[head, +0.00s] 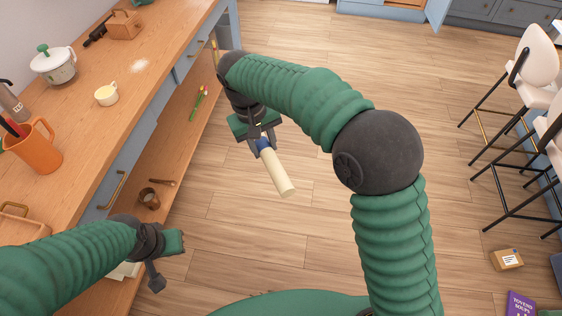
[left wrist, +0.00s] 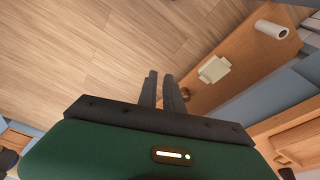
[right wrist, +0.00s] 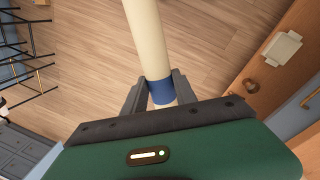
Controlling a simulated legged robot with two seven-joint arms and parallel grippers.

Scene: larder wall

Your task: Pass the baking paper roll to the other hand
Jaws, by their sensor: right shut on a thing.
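The baking paper roll (head: 277,173) is a long cream cylinder with a blue band near one end. My right gripper (head: 263,142) is shut on it at the blue band, holding it over the open floor. The right wrist view shows the roll (right wrist: 146,35) between both fingers (right wrist: 158,92), its cream length reaching away. My left gripper (head: 160,283) is at lower left beside the counter, apart from the roll. In the left wrist view its fingers (left wrist: 161,88) are nearly together with nothing between them.
The wooden counter (head: 150,100) runs along the left, with an orange jug (head: 36,147), a cream cup (head: 106,95) and a pot (head: 53,66). A lower shelf (head: 178,150) holds a brown mug (head: 148,198). Stools (head: 537,62) stand at right. The middle floor is clear.

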